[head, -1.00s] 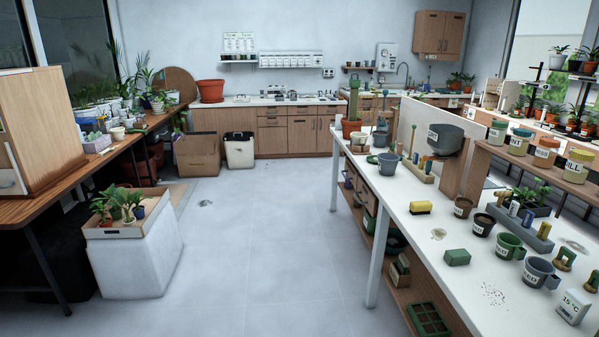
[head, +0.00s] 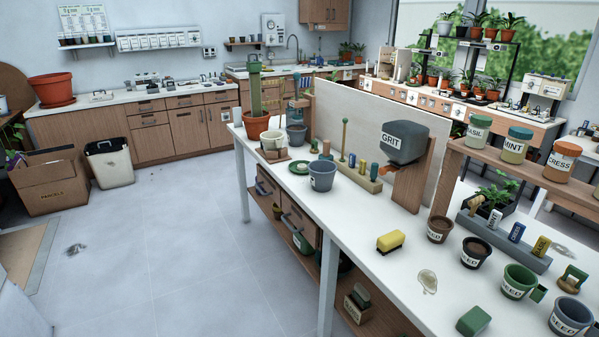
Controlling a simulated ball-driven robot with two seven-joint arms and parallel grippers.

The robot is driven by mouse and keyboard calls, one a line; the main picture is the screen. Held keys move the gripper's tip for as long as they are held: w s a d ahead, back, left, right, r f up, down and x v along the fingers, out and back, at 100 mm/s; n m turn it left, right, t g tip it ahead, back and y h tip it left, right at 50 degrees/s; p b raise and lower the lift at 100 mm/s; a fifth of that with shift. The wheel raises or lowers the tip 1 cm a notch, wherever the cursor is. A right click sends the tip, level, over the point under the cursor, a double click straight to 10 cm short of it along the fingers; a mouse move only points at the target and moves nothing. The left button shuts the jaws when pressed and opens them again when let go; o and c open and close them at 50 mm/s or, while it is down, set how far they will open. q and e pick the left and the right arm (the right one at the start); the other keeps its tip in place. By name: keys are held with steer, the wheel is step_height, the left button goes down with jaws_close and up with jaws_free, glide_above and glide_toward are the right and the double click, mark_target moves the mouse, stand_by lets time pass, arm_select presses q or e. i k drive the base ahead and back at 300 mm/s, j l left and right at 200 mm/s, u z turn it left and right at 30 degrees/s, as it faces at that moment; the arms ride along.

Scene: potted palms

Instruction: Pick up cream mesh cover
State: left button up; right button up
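I cannot make out a cream mesh cover in the head view. The nearest in colour is a cream pot-like item (head: 272,141) at the far left end of the white workbench (head: 325,205), too small to tell more. Neither of my grippers is in view.
A shelf (head: 520,165) bears jars. A cardboard box (head: 50,182) and white bin (head: 110,163) stand left. The floor (head: 170,245) between is clear.

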mark_target(301, 167)
steer(key=i+j+z, duration=0.15)
steer(key=z, duration=0.25)
steer(key=i+j+z, duration=0.15)
steer(key=z, duration=0.3)
steer(key=i+j+z, duration=0.15)
steer(key=z, duration=0.25)
steer(key=k+j, duration=0.05)
steer(key=j, duration=0.05)
